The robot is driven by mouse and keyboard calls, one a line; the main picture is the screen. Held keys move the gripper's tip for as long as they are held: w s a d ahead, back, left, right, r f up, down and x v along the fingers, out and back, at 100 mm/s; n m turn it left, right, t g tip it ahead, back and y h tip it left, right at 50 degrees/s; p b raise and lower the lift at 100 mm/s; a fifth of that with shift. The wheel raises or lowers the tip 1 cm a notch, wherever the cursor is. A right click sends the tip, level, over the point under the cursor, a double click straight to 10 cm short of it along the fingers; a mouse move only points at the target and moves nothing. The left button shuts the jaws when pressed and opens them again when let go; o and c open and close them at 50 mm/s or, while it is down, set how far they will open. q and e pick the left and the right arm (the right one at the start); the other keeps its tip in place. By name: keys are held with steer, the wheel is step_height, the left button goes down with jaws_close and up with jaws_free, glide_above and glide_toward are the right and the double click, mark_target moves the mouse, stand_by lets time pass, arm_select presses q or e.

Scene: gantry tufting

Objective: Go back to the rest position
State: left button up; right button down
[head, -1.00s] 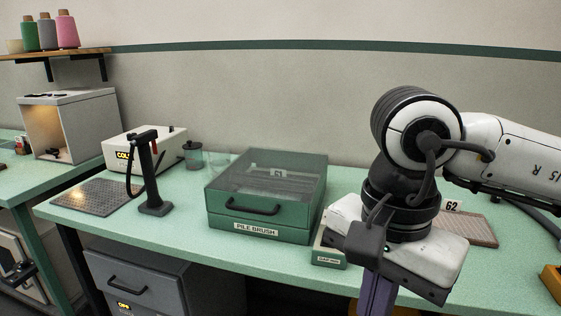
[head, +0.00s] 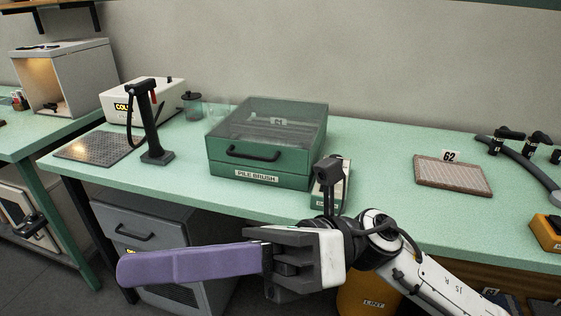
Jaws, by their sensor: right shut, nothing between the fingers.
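My right gripper (head: 128,271) comes in from the lower right, with its long purple fingers pointing left and shut together, nothing held. It is in front of the green bench (head: 390,220), over the grey drawer cabinet (head: 185,222) as seen from the head. My left gripper is not in view.
A green case (head: 258,178) labelled PILE BRUSH sits on the bench with its clear lid down. A black stand (head: 153,125) is left of it. A brown ribbed pad (head: 452,177) lies to the right, near a dark hose (head: 525,165).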

steer(key=w+d+f+m+t+y, duration=0.1)
steer(key=w+d+f+m+t, duration=0.15)
steer(key=w+m+t, duration=0.6)
steer(key=w+d+f+m+t+y, duration=0.25)
steer(key=w+m+t, duration=0.25)
steer(key=m+t, duration=0.65)
steer(key=w+d+f+m+t+h, duration=0.35)
steer(key=f+m+h, duration=0.25)
steer(key=f+m, duration=0.25)
steer(key=w+d+f+m+t+h, duration=0.2)
steer(key=d+f+m+h, duration=0.3)
steer(key=f+m+h, duration=0.3)
steer(key=s+d+f+m+g+h, duration=0.2)
steer(key=s+f, duration=0.4)
steer(key=f, duration=0.4)
steer(key=s+d+f+m+g+h, duration=0.2)
steer(key=s+d+f+m, duration=0.4)
steer(key=f, duration=0.3)
steer(key=s+d+f+m+g+h, duration=0.2)
steer(key=s+d+f+m+g, duration=0.2)
steer(key=s+f, duration=0.3)
step_height(320, 180, down, 4)
steer(key=shift+s+d+r+g+h, duration=0.2)
steer(key=shift+d+g+h, duration=0.15)
steer(key=shift+d, duration=0.15)
